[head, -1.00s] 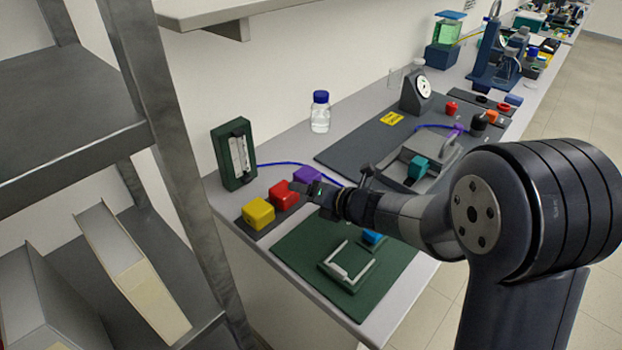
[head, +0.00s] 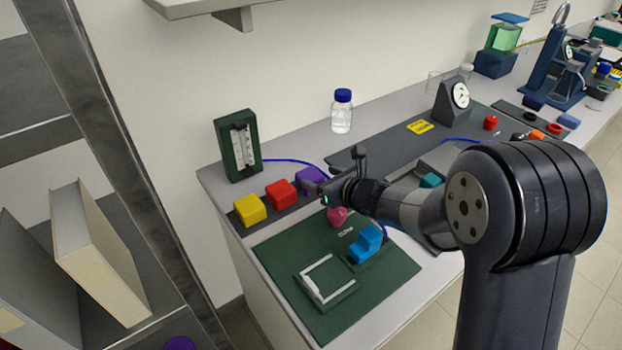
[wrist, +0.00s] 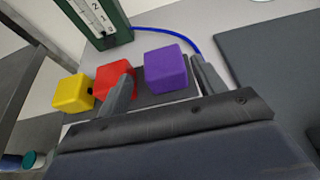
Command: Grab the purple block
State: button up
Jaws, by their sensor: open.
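The purple block (head: 309,180) is at the right end of a row on a dark strip, partly covered by my gripper in the head view. In the wrist view the purple block (wrist: 166,69) lies ahead of and between the two fingers. My gripper (wrist: 163,86) is open and empty. Its left finger overlaps the red block (wrist: 115,77) in the picture, and its right finger is just right of the purple block. I cannot tell whether either finger touches a block. In the head view my gripper (head: 326,192) is beside the purple block.
The red block (head: 281,193) and yellow block (head: 249,208) share the dark strip. A green flow meter (head: 238,146) with a blue tube stands behind. A green mat (head: 390,282) with a blue clamp (head: 366,243) lies in front. A capped bottle (head: 342,112) stands at the back.

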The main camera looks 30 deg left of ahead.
aim_at(307, 171)
jog(key=shift+p+x, duration=1.35)
jog(key=shift+x, duration=2.4)
jog(key=shift+w+d, duration=0.1)
jog(key=shift+c, duration=0.5)
jog(key=c, duration=0.7)
